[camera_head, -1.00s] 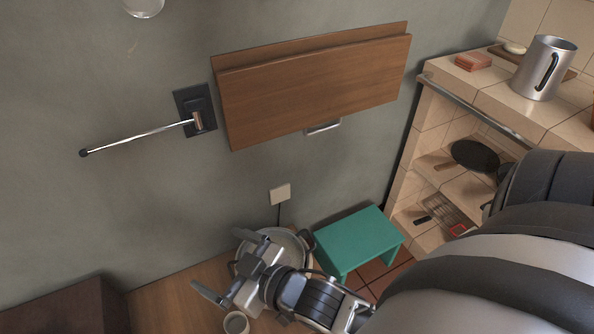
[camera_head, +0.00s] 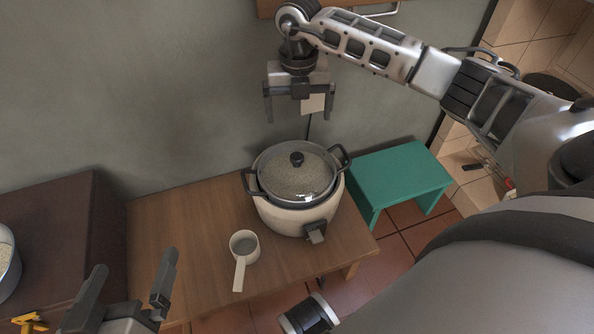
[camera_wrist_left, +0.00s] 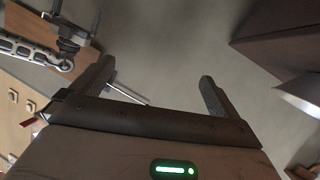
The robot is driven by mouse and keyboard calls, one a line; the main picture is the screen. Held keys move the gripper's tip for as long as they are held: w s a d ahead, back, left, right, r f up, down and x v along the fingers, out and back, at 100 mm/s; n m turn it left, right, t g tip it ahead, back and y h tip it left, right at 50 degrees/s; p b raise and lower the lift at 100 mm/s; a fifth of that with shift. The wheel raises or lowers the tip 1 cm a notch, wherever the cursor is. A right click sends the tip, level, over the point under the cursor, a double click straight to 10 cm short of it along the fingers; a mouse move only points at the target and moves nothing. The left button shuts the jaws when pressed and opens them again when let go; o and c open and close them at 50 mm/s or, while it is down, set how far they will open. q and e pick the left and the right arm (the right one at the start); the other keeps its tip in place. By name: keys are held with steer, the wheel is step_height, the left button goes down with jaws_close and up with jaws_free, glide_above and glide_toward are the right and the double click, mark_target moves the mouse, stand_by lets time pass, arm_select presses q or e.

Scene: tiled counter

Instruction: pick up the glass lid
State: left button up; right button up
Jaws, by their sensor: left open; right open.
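The glass lid (camera_head: 290,180) is a clear round lid with a dark rim and a black knob (camera_head: 297,158). It sits on the pot of a cream rice cooker (camera_head: 282,218) on the wooden table. Pale contents show through it. My right gripper (camera_head: 299,116) hangs above and slightly behind the lid, pointing down, open and empty, apart from the knob. My left gripper (camera_head: 134,262) is at the lower left of the head view, open and empty, well left of the cooker. Its two fingers stand apart in the left wrist view (camera_wrist_left: 158,84).
A white measuring cup (camera_head: 243,246) with a handle lies on the table (camera_head: 185,225), left of the cooker. A teal stool (camera_head: 398,178) stands to the right. A dark brown cabinet (camera_head: 60,225) at the left bears a metal pot (camera_head: 6,262). The grey wall is close behind.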

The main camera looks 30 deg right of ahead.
steer(key=b, duration=0.3)
glide_toward(297, 157)
step_height(297, 157, down, 5)
steer(key=shift+w+d+f, duration=0.1)
steer(key=shift+d+f, duration=0.05)
steer(key=shift+f, duration=0.3)
step_height(297, 157, down, 4)
steer(key=shift+r+b, duration=0.1)
steer(key=shift+b, duration=1)
steer(key=shift+f, duration=0.4)
arm_select(q)
steer(key=shift+w+d+r+n+t+h, duration=0.15)
steer(key=shift+d+r+n+t+h, duration=0.15)
steer(key=shift+r+n+t+h, duration=0.2)
steer(key=shift+w+d+r+n+t+h, duration=0.1)
steer(key=shift+d+r+n+t+h, duration=0.25)
steer(key=shift+r+h, duration=0.25)
arm_select(e)
steer(key=c, duration=2.1)
arm_select(q)
steer(key=shift+f, duration=0.1)
arm_select(e)
steer(key=shift+o, duration=0.2)
